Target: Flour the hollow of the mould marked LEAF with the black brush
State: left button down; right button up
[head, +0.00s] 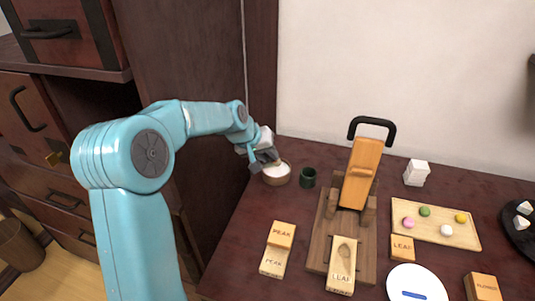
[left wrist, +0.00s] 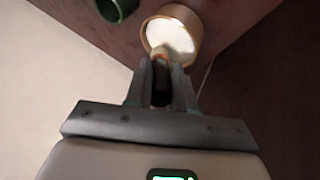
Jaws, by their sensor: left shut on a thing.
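The mould marked LEAF (head: 341,278) is a pale wooden block at the front of a brown wooden stand, with a leaf-shaped hollow in its top. My left gripper (head: 266,160) is far to its left and back, over a round bowl of white flour (head: 277,178). In the left wrist view the gripper (left wrist: 161,90) is shut on the black brush (left wrist: 161,98). The brush's pale tip points into the flour bowl (left wrist: 172,37); whether it touches the flour I cannot tell. My right gripper is in neither view.
A dark green cup (head: 308,178) stands right beside the bowl. An orange lever press (head: 360,175) rises behind the LEAF mould.

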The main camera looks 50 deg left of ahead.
pick_arm(q)
jog(key=shift+f+b, duration=0.6)
jog(key=shift+f, duration=0.1)
dwell(1.6)
notch_tip(320, 180, up, 7)
jog(key=p, duration=0.5)
jog(key=shift+r+p, duration=0.15)
jog(key=shift+p, duration=0.25)
dwell(0.4)
